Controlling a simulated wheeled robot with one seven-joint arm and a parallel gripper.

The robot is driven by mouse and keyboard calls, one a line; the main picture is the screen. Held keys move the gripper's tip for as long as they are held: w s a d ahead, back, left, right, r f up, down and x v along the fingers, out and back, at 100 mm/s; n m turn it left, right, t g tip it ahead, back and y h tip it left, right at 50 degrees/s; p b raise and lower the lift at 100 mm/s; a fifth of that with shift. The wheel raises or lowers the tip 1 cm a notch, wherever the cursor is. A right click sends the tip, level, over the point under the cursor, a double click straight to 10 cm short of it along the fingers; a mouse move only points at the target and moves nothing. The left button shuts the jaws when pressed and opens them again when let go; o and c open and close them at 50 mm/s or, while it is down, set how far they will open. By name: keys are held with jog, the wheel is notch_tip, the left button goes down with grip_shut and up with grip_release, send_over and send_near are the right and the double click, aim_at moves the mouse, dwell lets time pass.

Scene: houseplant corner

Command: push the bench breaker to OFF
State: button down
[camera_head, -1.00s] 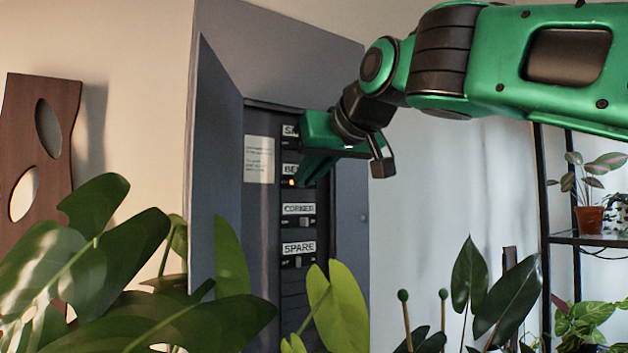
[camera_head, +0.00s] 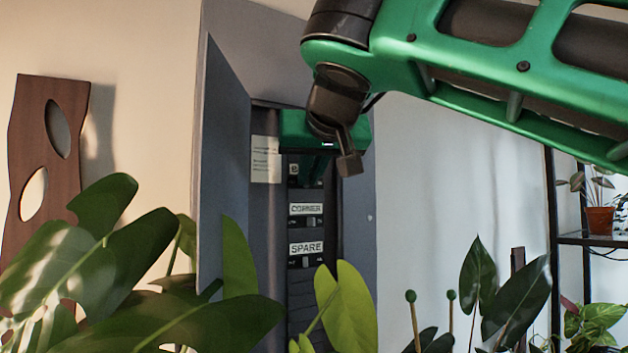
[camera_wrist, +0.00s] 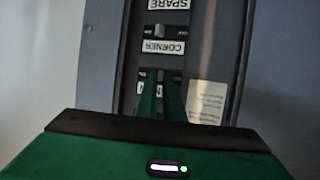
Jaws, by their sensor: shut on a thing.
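The bench breaker (camera_head: 293,184) is in the upper part of the open grey breaker panel. Its label is mostly covered by my gripper, with only the first letter showing in the head view. My gripper (camera_head: 312,180) is in front of this row, its green fingers reaching into the panel. In the upside-down wrist view, the fingers (camera_wrist: 160,90) are close together at the bench row, shut on the bench breaker's switch. The lever is largely hidden between them, so I cannot read its position.
Below are the CORNER breaker (camera_head: 310,221) and the SPARE breaker (camera_head: 306,262). The panel door (camera_head: 225,150) stands open on the left. Large leaves (camera_head: 150,290) fill the lower foreground. A plant shelf (camera_head: 590,240) stands at the right.

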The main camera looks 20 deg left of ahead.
jog(key=shift+d+f, duration=0.15)
jog(key=c, duration=1.9)
grip_release()
jog(key=shift+o, duration=0.2)
jog(key=shift+s, duration=0.1)
jog(key=shift+w+d+r+n+g+y, duration=0.25)
jog(key=shift+w+r+n+g+y, duration=0.15)
jog(key=shift+n+y, duration=0.15)
jog(key=shift+w+d+f+n+g+y, duration=0.15)
jog(key=shift+n+g+y, duration=0.3)
jog(key=shift+n+y, duration=0.2)
jog(key=shift+w+d+f+n+g+y, duration=0.1)
jog(key=shift+d+f+n+g+y, duration=0.05)
jog(key=shift+n+g+y, duration=0.4)
